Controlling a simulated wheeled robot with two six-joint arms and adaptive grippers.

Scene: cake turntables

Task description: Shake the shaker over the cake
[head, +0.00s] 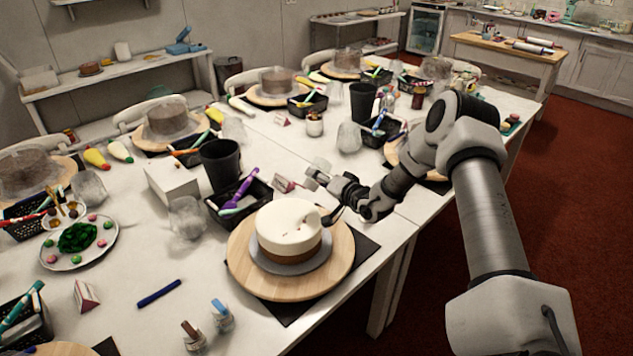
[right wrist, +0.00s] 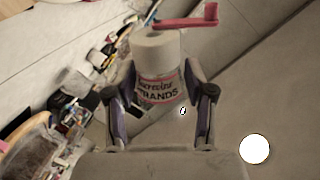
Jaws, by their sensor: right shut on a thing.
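The cake (head: 288,226) has white icing over a brown lower part. It sits on a grey board on a round wooden turntable (head: 245,262) near the table's front edge. A few small marks show on its top. My right gripper (head: 335,192) is just above and right of the cake's back edge. It is shut on the shaker (head: 316,173), a pale container held tilted. In the right wrist view the shaker (right wrist: 160,75) sits between both fingers, with a white end and a label reading "STRANDS". My left gripper is out of view.
A black basket of tools (head: 238,202) and a dark cup (head: 221,162) stand behind the cake. A plate of sweets (head: 80,258) is at left. A blue stick (head: 159,293) and small bottles (head: 222,316) lie or stand at front left. Other cakes stand farther back.

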